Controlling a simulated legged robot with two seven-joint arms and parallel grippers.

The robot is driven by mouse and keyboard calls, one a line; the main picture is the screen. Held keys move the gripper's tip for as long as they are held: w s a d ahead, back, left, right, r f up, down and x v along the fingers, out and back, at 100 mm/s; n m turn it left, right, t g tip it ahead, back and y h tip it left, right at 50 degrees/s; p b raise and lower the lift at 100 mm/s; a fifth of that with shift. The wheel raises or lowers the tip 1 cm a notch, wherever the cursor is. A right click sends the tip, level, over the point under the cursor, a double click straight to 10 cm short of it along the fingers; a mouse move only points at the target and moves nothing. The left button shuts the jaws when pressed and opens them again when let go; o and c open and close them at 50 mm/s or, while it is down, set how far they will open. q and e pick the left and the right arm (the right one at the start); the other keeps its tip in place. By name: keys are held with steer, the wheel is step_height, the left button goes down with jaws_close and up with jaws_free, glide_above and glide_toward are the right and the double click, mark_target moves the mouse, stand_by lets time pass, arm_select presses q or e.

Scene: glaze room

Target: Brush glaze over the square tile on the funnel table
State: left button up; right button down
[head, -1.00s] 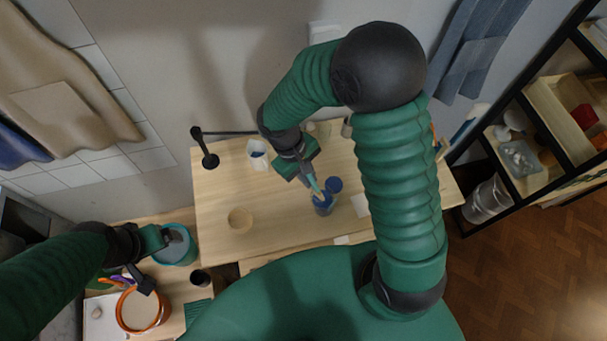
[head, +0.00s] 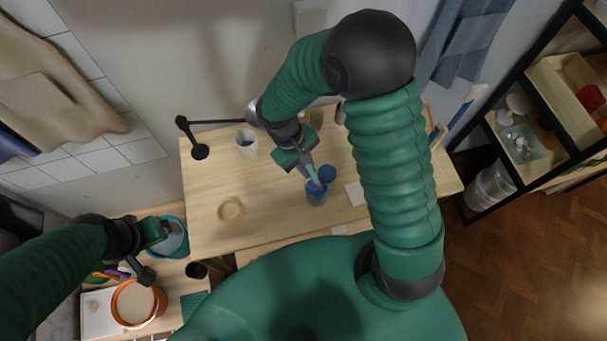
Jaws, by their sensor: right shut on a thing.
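My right gripper (head: 305,170) is shut on a brush with a teal handle (head: 313,177), above the wooden table (head: 275,215). The brush points down at a jar of blue glaze (head: 316,197); its tip overlaps the jar mouth, and I cannot tell how deep it is. A round blue piece (head: 327,174), perhaps the jar's lid, lies right behind the jar. A pale square tile (head: 355,192) lies to the right, partly hidden by my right arm. My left gripper (head: 156,232) is by the teal bucket (head: 176,240); its jaws do not show clearly.
A white cup (head: 247,143) stands at the table's back left, near a black stand (head: 199,151). A round wooden ring or bowl (head: 231,210) is at front left. An orange-rimmed bucket (head: 137,304) and dark cup (head: 196,270) stand lower left. Shelves (head: 530,145) are at right.

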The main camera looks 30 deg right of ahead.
steer(key=shift+s+d+r+p, duration=0.3)
steer(key=shift+d+r+p, duration=0.25)
steer(key=shift+r+p, duration=0.4)
steer(key=r+p, duration=0.1)
steer(key=a+r+p, duration=0.1)
steer(key=r, duration=0.1)
steer(key=a+r+p, duration=0.1)
steer(key=p, duration=0.1)
steer(key=shift+w+a+r, duration=0.15)
steer(key=shift+w, duration=0.05)
steer(key=r+p, duration=0.1)
steer(key=d+r+p, duration=0.1)
steer(key=r+p, duration=0.1)
steer(key=shift+w+d, duration=0.1)
steer(key=shift+d, duration=0.15)
steer(key=shift+r+p, duration=0.7)
steer(key=shift+r, duration=0.2)
steer(key=shift+a, duration=0.55)
steer(key=shift+d+f, duration=0.1)
steer(key=shift+d, duration=0.2)
arm_select(q)
step_height(320, 180, up, 10)
steer(key=d, duration=0.1)
steer(key=shift+w, duration=0.15)
arm_select(e)
steer(key=shift+d, duration=0.25)
